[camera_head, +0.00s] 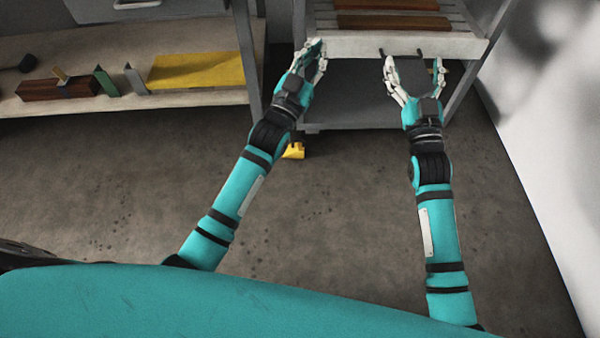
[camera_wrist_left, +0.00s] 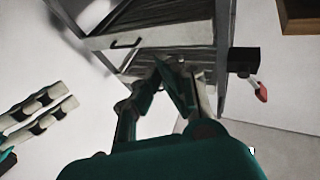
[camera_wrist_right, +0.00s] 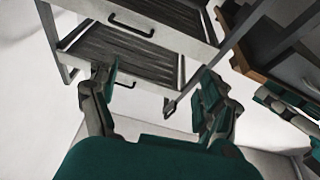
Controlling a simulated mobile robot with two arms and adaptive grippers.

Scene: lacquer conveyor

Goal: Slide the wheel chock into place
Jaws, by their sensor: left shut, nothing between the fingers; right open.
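A small yellow block, apparently the wheel chock (camera_head: 296,151), lies on the floor beside my left wrist, near the front left foot of the grey rack (camera_head: 408,44). My left arm covers part of it. My left gripper (camera_head: 316,52) is shut and empty at the rack's front left corner, above and apart from the chock. It also shows in the left wrist view (camera_wrist_left: 162,66). My right gripper (camera_head: 413,72) is open and empty before the rack's front, near a dark handle. In the right wrist view its fingers (camera_wrist_right: 155,82) stand wide apart. Neither wrist view shows the chock.
The rack carries slatted trays with brown boards (camera_head: 392,22). A wooden shelf (camera_head: 130,104) at left holds a yellow sheet (camera_head: 197,71), a brown block (camera_head: 52,89) and small tools. A black box with a red lever (camera_wrist_left: 261,91) is beside the rack. The floor between my arms is clear.

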